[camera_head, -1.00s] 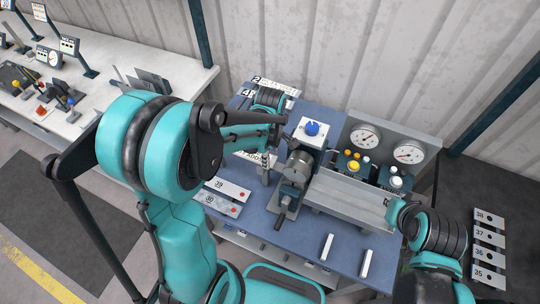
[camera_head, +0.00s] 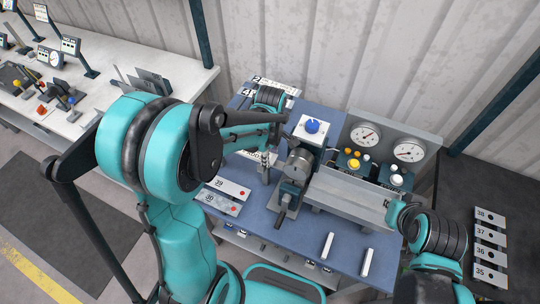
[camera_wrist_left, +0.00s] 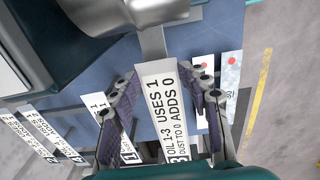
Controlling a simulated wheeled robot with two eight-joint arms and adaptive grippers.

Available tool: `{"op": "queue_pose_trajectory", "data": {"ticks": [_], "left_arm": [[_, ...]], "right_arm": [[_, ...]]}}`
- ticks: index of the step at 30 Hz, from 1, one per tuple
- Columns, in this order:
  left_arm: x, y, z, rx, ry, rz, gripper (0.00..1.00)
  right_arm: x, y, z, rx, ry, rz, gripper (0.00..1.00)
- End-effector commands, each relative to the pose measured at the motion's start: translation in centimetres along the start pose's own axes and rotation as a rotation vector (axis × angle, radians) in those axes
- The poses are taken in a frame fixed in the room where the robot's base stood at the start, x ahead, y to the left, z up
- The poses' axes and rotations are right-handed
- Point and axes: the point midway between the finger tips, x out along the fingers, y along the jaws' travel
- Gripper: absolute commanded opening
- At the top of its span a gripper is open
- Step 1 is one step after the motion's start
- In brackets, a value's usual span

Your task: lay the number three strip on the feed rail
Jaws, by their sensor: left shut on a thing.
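The number three strip (camera_wrist_left: 165,105) is white with black print and lies between the fingers of my left gripper (camera_wrist_left: 163,105) in the left wrist view. That gripper is shut on it. In the head view my left gripper (camera_head: 266,160) is over the blue table, left of the bender's round metal roller (camera_head: 298,164), and its arm hides much of the strip. The feed rail (camera_head: 345,197) is a long grey bar right of the roller, with no strip visible on it. My right arm covers the rail's right end, and its gripper's fingers cannot be made out.
White strips marked 2 and 4 (camera_head: 262,83) lie at the table's back left. Strips marked 39 and 30 (camera_head: 226,190) lie at the left edge. Two gauges (camera_head: 365,135) and several knobs stand behind the rail. Two white bars (camera_head: 327,246) lie in front of it.

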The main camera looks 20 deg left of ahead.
Motion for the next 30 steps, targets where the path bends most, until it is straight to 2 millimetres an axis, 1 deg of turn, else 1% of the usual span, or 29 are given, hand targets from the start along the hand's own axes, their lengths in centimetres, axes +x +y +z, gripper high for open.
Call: {"op": "queue_pose_trajectory", "data": {"ticks": [1, 9, 10, 11, 12, 13, 23, 25, 28, 30], "left_arm": [[1.4, -0.8, 0.5, 0.002, -0.013, -0.013, 0.0], [1.6, -0.7, 0.5, 0.004, -0.013, -0.013, 0.0], [1.6, -0.7, 0.5, 0.004, -0.013, -0.013, 0.52], [1.6, -0.7, 0.5, 0.004, -0.012, -0.013, 0.6], [1.6, -0.7, 0.5, 0.004, -0.012, -0.013, 0.71], [1.5, -0.7, 0.5, 0.004, -0.011, -0.012, 0.76], [1.0, -0.6, 0.3, 0.002, -0.008, -0.008, 0.76], [0.7, -0.6, 0.3, 0.001, -0.008, -0.008, 0.76], [-0.6, -0.6, 0.3, 0.001, -0.007, -0.008, 0.76], [-1.9, -0.6, 0.3, 0.001, -0.007, -0.008, 0.76]], "right_arm": [[0.6, 0.0, 0.5, 0.0, 0.0, 0.0, 0.07], [0.7, 0.0, 0.5, 0.0, 0.0, 0.0, 0.07], [0.7, 0.0, 0.5, 0.0, 0.0, 0.0, 0.07], [0.7, 0.0, 0.5, 0.0, 0.0, 0.0, 0.07], [0.7, 0.0, 0.5, 0.0, 0.0, 0.0, 0.07], [0.7, 0.0, 0.5, 0.0, 0.0, 0.0, 0.07], [0.4, 0.0, 0.3, 0.0, 0.0, 0.0, 0.07], [0.4, 0.0, 0.3, 0.0, 0.0, 0.0, 0.07], [0.4, 0.0, 0.3, 0.0, 0.0, 0.0, 0.07], [0.3, 0.0, 0.2, 0.0, 0.0, 0.0, 0.07]]}}
